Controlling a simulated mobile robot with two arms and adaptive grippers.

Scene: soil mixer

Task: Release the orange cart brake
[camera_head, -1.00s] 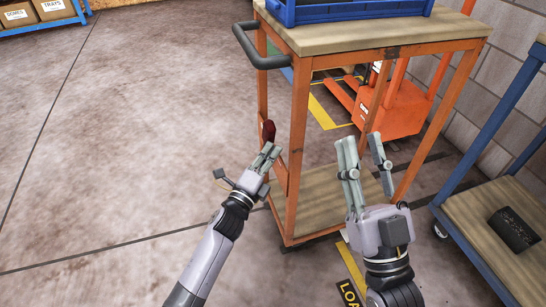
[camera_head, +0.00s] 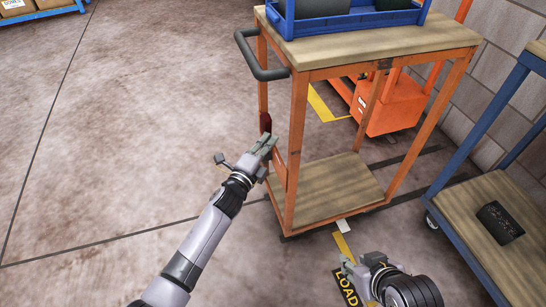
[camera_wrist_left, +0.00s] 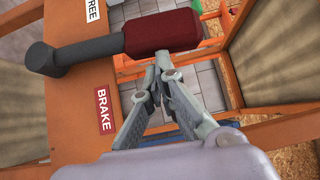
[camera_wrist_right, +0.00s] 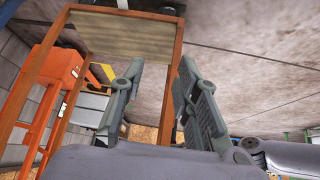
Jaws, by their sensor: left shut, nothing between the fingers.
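The orange cart (camera_head: 298,140) stands in front of me. Its brake lever has a dark red grip (camera_head: 266,122) on the left side.
A blue crate (camera_head: 345,22) sits on the cart's top, beside a dark handle (camera_head: 262,62). An orange pallet jack (camera_head: 388,108) stands behind. A blue-framed cart (camera_head: 465,145) with a dark object (camera_head: 499,222) is at right. The floor at left is clear.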

